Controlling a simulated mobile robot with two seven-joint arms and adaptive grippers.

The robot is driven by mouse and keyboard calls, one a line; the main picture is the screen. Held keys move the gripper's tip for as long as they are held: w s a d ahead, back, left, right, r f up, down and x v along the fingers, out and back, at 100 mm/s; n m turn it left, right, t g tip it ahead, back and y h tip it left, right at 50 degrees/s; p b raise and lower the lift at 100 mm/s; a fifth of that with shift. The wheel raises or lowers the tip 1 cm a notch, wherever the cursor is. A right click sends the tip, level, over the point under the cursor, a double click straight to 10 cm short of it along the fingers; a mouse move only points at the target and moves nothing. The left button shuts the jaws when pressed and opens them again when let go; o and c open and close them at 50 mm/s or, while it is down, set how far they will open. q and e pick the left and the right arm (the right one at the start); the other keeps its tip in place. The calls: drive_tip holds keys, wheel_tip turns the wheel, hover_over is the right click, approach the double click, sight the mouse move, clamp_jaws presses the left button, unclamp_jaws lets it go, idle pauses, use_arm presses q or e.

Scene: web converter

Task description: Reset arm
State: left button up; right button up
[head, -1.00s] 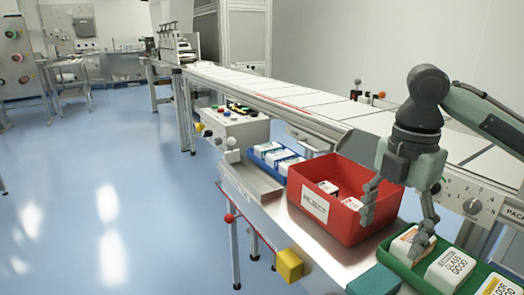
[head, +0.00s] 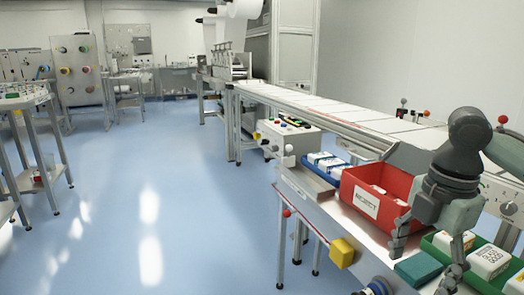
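My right gripper (head: 428,262) hangs from the arm at the right side of the head view. Its fingers are spread apart and point down, with nothing seen between them. It is in front of the red reject bin (head: 370,204) and at the left end of the green tray (head: 442,241). White labelled packs (head: 489,261) lie in the green tray. My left gripper does not show.
A blue tray of packs (head: 325,164) sits behind the red bin. A teal block (head: 418,269) and a yellow block (head: 342,252) are at the bench's front. A conveyor (head: 330,112) runs behind.

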drive_tip(key=w+a+f+m+t+y, duration=0.1)
drive_tip(key=a+f+m, duration=0.25)
drive_tip(key=f, duration=0.45)
drive_tip(key=w+a+f+m+t+y, duration=0.15)
drive_tip(key=f+m, duration=0.25)
drive_tip(key=f, duration=0.4)
drive_tip(key=w+a+f+m+t, duration=0.1)
drive_tip(key=a+f+m, duration=0.3)
drive_tip(key=f, duration=0.4)
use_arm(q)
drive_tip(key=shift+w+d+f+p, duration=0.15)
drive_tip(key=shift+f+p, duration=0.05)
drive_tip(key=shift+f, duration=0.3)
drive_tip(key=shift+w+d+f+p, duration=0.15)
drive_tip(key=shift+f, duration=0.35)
use_arm(e)
drive_tip(key=s+d+f+m+h, duration=0.2)
drive_tip(key=s+d+f+m, duration=0.2)
drive_tip(key=s+f, duration=0.4)
drive_tip(key=s+d+f+m+g+h, duration=0.1)
drive_tip(key=s+d+f+m+h, duration=0.1)
drive_tip(key=s+d+f+m, duration=0.2)
drive_tip(key=s+d+f, duration=0.2)
drive_tip(key=s+f, duration=0.2)
drive_tip(key=shift+s+d+m, duration=0.15)
drive_tip(key=shift+d+m, duration=0.2)
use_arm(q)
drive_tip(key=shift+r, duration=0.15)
